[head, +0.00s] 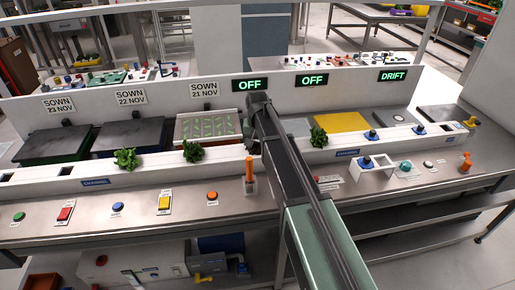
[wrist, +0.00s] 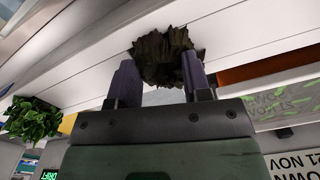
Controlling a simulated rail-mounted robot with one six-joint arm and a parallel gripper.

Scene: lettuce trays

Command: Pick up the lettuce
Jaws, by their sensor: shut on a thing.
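My gripper (wrist: 159,66) is shut on a dark brown, ragged clump (wrist: 167,48), which sits between its two purple fingers against the white channel (wrist: 85,70). I cannot tell whether the clump is a withered lettuce or a root ball, nor whether it still touches the channel. In the head view my arm hides the clump and most of the gripper. Three green lettuces stand along the channel there: one at the left (head: 125,160), one in the middle (head: 192,152) and one right of my arm (head: 318,137). A green lettuce also shows at the left of the wrist view (wrist: 33,118).
Behind the channel are trays under dark lids and an open seedling tray (head: 178,139). An orange-handled lever (head: 249,170) stands close to my arm. A white bracket (head: 362,178) and several buttons line the bench front. Display signs (head: 250,85) are on the back wall.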

